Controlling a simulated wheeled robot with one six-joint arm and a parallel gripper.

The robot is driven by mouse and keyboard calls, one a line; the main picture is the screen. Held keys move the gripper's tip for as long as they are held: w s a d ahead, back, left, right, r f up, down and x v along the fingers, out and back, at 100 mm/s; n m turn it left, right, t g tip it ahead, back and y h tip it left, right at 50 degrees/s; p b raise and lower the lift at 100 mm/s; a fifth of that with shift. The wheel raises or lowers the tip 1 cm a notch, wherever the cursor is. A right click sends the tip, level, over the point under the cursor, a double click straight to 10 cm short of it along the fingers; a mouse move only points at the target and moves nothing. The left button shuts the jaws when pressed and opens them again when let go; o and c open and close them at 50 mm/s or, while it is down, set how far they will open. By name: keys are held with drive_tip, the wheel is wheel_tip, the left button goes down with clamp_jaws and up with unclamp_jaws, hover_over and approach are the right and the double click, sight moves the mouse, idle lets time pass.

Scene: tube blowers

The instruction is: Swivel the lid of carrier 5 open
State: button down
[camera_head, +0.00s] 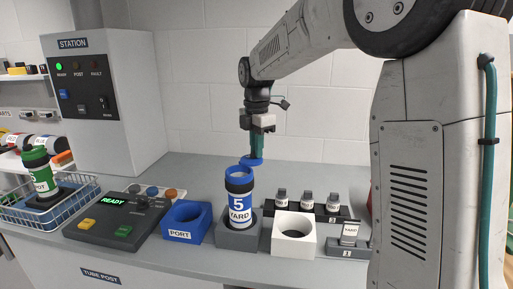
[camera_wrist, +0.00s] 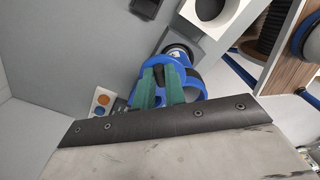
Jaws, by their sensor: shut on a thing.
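Carrier 5 (camera_head: 239,205) is a blue-and-white tube marked "5 YARD", upright in a grey holder (camera_head: 252,240). Its blue lid (camera_head: 246,162) sits off to the back right of the tube's top, and the rim (camera_head: 238,172) shows beside it. My gripper (camera_head: 256,157) comes down from above and is shut on the lid. In the wrist view the green fingers (camera_wrist: 166,86) close at the blue lid (camera_wrist: 194,90). The fingers hide part of the lid, and the exact grip is hard to see.
A blue PORT holder (camera_head: 187,222) stands left of the carrier and a white holder (camera_head: 293,233) right of it. Small labelled vials (camera_head: 307,203) stand behind in a rack. A control panel (camera_head: 122,218) reads READY. A wire basket (camera_head: 45,205) holds a green carrier (camera_head: 40,172).

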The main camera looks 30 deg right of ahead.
idle(0.4)
drive_tip(key=c, duration=1.4)
unclamp_jaws()
drive_tip(key=shift+c, duration=0.2)
drive_tip(key=shift+r, duration=0.15)
wheel_tip(320, 180, up, 8)
drive_tip(key=shift+f, duration=0.2)
